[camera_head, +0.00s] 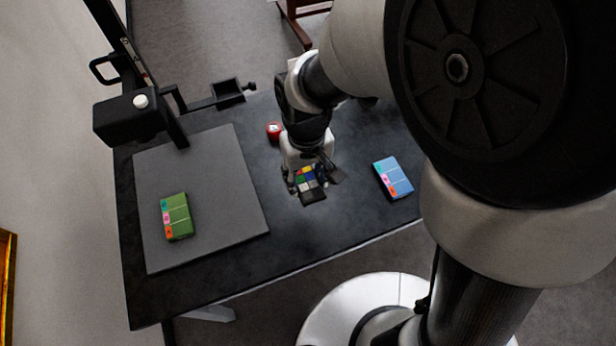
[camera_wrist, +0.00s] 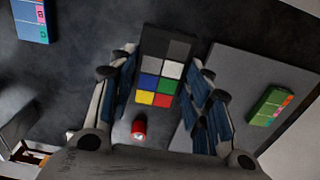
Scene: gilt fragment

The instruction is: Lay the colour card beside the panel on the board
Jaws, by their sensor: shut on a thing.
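The colour card (camera_head: 307,179), with coloured and grey squares, is in my gripper (camera_head: 314,184) over the dark table, right of the board. The wrist view shows the card (camera_wrist: 162,70) between the two fingers of my gripper (camera_wrist: 165,75). The grey board (camera_head: 220,200) lies at the left of the table in the head view and at the right in the wrist view (camera_wrist: 225,75). A green block with coloured tabs (camera_head: 177,217) lies on the board's left part; it also shows in the wrist view (camera_wrist: 268,106). I cannot tell whether this is the panel.
A blue block with coloured tabs (camera_head: 393,178) lies on the table (camera_head: 290,245) at the right. A small red round thing (camera_head: 274,130) sits behind my gripper. A black camera stand (camera_head: 130,117) rises over the board's back edge. The board's right part is bare.

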